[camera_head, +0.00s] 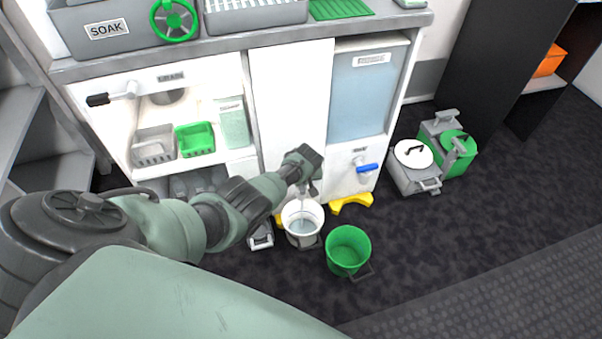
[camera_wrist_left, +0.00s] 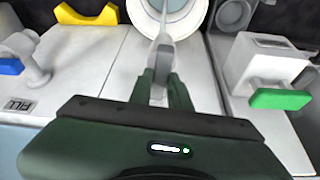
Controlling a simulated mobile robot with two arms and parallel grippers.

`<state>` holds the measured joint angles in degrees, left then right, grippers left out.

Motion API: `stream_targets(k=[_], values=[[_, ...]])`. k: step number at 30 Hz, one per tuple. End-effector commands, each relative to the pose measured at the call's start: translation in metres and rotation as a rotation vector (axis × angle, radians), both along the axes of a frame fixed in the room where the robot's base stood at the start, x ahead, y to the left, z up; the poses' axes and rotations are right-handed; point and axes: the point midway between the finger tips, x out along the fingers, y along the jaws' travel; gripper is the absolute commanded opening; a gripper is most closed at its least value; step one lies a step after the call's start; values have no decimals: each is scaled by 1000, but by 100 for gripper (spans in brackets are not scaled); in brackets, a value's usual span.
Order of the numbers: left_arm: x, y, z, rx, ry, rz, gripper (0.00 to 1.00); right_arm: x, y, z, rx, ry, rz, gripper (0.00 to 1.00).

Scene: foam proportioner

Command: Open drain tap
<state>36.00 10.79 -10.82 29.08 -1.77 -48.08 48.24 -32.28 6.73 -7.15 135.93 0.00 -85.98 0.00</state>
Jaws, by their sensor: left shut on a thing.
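My left gripper (camera_head: 310,165) is in front of the white cabinet panel, just above a white bucket (camera_head: 290,228). In the left wrist view its fingers (camera_wrist_left: 161,90) are shut on a slim grey piece (camera_wrist_left: 163,55), which looks like part of the drain tap. The gripper body and fingers hide much of that tap, so I cannot tell how far it is turned. The white bucket (camera_wrist_left: 196,12) also shows beyond the fingers, with bluish-grey inside. My right gripper is in neither view.
A blue-handled tap (camera_head: 367,168) is on the cabinet to the right. A green bucket (camera_head: 348,248) stands on the floor beside the white one. A yellow foot (camera_head: 352,203) sticks out under the cabinet. A green handle (camera_wrist_left: 280,99) is right of the fingers in the wrist view.

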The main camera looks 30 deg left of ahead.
Motion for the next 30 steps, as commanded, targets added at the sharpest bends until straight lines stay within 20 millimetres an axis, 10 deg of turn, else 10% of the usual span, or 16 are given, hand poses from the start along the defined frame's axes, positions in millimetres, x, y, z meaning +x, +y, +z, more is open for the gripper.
stream_targets(k=[25, 27, 30], values=[[1, -1, 0, -2, 0, 139, 0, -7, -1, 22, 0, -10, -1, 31], [1, -1, 0, -2, 0, 139, 35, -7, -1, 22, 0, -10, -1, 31], [1, -1, 0, -1, 0, 138, 40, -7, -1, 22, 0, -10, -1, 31]])
